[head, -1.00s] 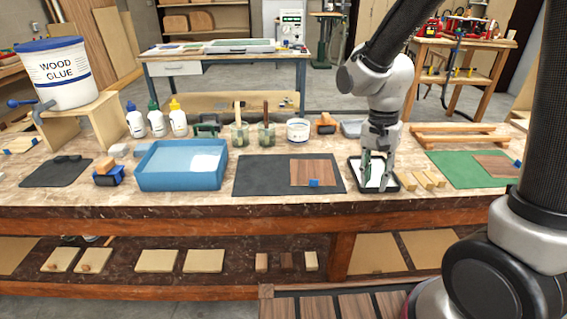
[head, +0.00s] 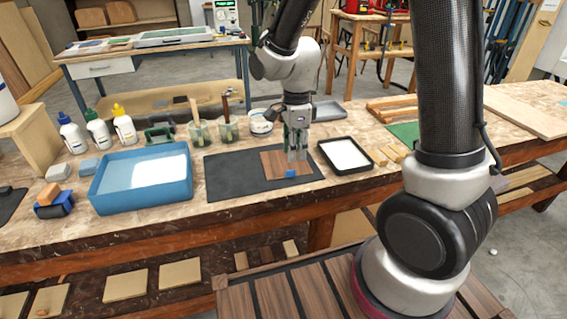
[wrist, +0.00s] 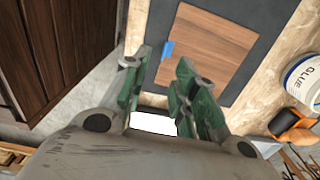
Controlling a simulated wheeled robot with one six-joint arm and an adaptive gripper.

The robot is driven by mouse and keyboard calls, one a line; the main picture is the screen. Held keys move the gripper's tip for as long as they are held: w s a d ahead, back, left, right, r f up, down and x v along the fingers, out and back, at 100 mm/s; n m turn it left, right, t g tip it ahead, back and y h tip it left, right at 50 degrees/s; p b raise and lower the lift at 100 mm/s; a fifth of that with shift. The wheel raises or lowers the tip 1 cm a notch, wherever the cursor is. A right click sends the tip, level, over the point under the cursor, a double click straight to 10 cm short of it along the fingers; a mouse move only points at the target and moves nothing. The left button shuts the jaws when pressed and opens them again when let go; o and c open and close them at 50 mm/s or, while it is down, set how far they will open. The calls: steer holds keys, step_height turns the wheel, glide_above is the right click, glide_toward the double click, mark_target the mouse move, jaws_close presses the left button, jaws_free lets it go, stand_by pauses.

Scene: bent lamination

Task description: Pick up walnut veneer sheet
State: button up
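The walnut veneer sheet (head: 270,163) lies flat on a dark mat (head: 225,178), with a piece of blue tape (head: 290,173) at its front edge. My gripper (head: 297,157) points down over the right part of the sheet and hides some of it. In the wrist view the sheet (wrist: 215,50) and its blue tape (wrist: 168,50) lie beyond the fingertips. The green-padded fingers of my gripper (wrist: 165,62) are apart with nothing between them. I cannot tell the exact height of the fingertips above the sheet.
A black tray with a white inside (head: 345,154) stands just right of the mat. A blue tub (head: 140,182) stands left of it. Jars (head: 200,133), a white glue pot (head: 260,122) and glue bottles (head: 124,126) line the back. My arm partly hides a green mat (head: 403,132).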

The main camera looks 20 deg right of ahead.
mark_target(294, 168)
steer(key=f, duration=0.7)
steer(key=shift+w+f, duration=0.25)
jaws_close()
